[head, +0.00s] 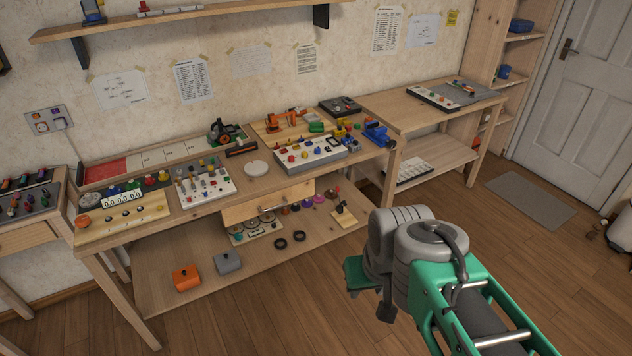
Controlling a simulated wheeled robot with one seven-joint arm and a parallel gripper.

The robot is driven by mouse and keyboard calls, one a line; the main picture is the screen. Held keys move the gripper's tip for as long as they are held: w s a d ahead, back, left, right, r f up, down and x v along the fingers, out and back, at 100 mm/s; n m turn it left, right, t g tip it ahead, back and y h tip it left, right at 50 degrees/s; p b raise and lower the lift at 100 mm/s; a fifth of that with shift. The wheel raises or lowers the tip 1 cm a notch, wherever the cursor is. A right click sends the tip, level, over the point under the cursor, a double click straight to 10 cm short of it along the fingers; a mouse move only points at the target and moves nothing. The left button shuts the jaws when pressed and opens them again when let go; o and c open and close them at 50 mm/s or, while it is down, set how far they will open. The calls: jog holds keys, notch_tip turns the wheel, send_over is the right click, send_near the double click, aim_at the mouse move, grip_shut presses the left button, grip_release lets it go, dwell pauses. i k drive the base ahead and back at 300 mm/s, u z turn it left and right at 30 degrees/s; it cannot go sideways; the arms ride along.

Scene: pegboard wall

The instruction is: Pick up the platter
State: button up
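The platter is most likely the small round white disc (257,168) lying flat on the long wooden workbench. It sits between a white board with levers and a white board with coloured buttons, and nothing covers it. My gripper (368,290) is at the lower right, in front of the bench and well apart from the disc. The grey wrist and green arm hide much of it, so its fingers cannot be made out clearly. I see nothing held in it.
The workbench (130,232) is crowded with boards and models. An open drawer (268,203) juts out below the disc. The lower shelf (155,265) holds an orange box (186,278) and a grey box (228,262). A second table (385,108) stands right. The floor at right is mostly clear.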

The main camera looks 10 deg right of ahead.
aim_at(255, 168)
jog(key=u, duration=0.15)
jog(key=i, duration=1.65)
jog(key=u, duration=1.9)
jog(key=i, duration=0.7)
jog(key=u, duration=0.7)
